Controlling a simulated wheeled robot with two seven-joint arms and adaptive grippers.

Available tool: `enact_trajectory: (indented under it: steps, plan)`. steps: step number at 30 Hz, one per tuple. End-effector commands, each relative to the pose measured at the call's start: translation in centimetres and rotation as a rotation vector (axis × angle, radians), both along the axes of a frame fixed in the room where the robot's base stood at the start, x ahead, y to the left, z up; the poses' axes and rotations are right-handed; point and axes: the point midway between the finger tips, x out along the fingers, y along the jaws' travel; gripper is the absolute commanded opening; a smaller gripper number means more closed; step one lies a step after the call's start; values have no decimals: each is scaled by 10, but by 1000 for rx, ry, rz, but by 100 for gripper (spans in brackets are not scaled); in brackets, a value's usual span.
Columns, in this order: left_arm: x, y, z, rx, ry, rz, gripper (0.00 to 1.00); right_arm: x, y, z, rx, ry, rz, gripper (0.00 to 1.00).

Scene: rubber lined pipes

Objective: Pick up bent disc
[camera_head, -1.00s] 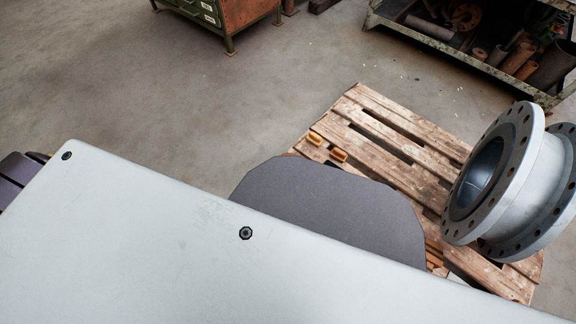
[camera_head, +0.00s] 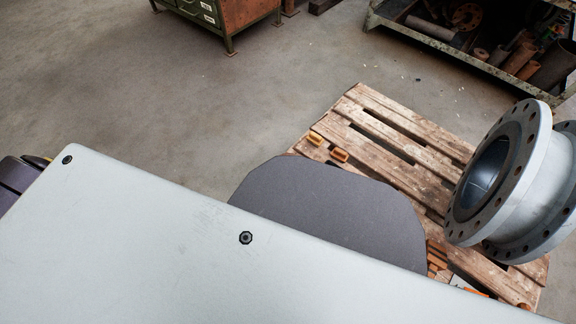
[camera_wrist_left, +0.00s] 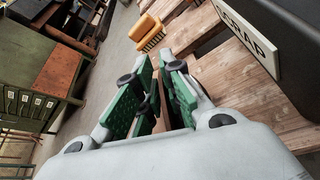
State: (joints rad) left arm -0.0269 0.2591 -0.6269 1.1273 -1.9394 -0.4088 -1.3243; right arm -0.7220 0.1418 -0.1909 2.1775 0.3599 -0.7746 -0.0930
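I cannot make out a bent disc with certainty in either view. In the left wrist view my left gripper (camera_wrist_left: 160,76) has two green-padded fingers with a narrow gap between the pads. Brown surfaces show in that gap; I cannot tell whether they are part of the pallet or a separate thing. I see nothing clearly clamped between the pads. In the head view neither gripper shows, and a large pale part of my own body covers the foreground.
A wooden pallet (camera_head: 385,142) lies on the concrete floor with small orange-yellow blocks (camera_head: 339,155) on it. A large flanged pipe (camera_head: 505,180) stands at its right side. A green metal bin (camera_head: 435,45) with pipe parts stands behind. A cabinet (camera_head: 215,18) is at the upper left.

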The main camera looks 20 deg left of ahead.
Motion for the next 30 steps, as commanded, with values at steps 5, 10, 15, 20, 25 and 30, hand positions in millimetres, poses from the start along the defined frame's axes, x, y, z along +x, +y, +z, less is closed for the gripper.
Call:
enact_trajectory:
  steps: [5,10,15,20,25,30]
  plan:
    - [0,0,0,0,0,0,5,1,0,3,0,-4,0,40]
    - [0,0,0,0,0,0,0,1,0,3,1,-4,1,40]
    - [0,0,1,0,-1,0,0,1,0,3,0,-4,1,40]
    - [0,0,1,0,-1,0,0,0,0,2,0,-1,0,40]
    - [0,0,3,0,-1,0,0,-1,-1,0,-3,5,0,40]
    - [0,0,9,-1,0,1,0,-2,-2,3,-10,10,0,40]
